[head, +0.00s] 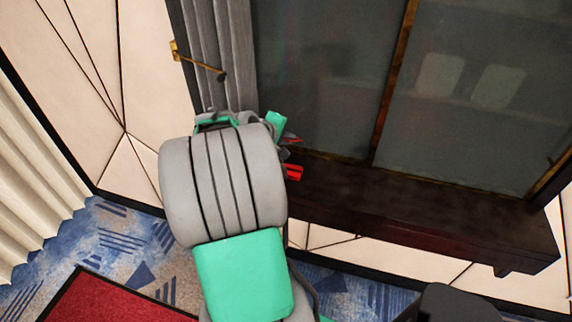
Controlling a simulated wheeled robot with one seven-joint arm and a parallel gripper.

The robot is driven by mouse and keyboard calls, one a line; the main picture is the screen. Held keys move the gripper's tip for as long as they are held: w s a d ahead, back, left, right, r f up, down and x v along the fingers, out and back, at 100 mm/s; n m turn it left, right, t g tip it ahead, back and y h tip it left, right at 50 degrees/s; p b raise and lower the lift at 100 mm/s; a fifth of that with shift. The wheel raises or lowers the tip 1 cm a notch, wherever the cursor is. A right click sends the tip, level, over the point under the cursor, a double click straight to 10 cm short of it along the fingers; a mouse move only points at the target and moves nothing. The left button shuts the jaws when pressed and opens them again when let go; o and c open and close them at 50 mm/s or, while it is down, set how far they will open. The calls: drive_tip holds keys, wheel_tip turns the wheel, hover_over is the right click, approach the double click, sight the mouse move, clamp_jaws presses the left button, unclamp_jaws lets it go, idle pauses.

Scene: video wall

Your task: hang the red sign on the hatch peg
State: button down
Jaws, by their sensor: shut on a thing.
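A red sign (294,173) shows only as small red pieces at the right of my wrist. The rest of it is hidden behind my arm. My gripper (282,140) is mostly hidden by my own grey and green wrist, and it is shut on the sign. A thin brass peg (200,64) with a dark rounded end sticks out at the upper left, above my wrist. It stands in front of the grey ribbed panel, and nothing is seen hanging on it. The peg is up and left of the gripper, apart from the sign.
A dark wooden cabinet ledge (430,213) with large dark glass panels (315,80) fills the right, close beside my gripper. A cream panelled wall (85,85) and pale curtain (30,190) are at left. Blue patterned carpet and a red mat (105,300) lie below.

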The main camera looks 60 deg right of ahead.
drive_tip(key=shift+g, duration=0.4)
drive_tip(key=f+b, duration=0.2)
drive_tip(key=f, duration=0.1)
drive_tip(key=s+f+b, duration=0.1)
drive_tip(key=f+b, duration=0.1)
drive_tip(key=f, duration=0.1)
drive_tip(key=s+f+b, duration=0.1)
drive_tip(key=f+b, duration=0.2)
drive_tip(key=shift+s+d+f, duration=0.25)
drive_tip(key=shift+d, duration=0.15)
drive_tip(key=c, duration=1.8)
unclamp_jaws()
drive_tip(key=shift+o, duration=0.2)
drive_tip(key=p+v, duration=0.5)
drive_tip(key=v, duration=0.3)
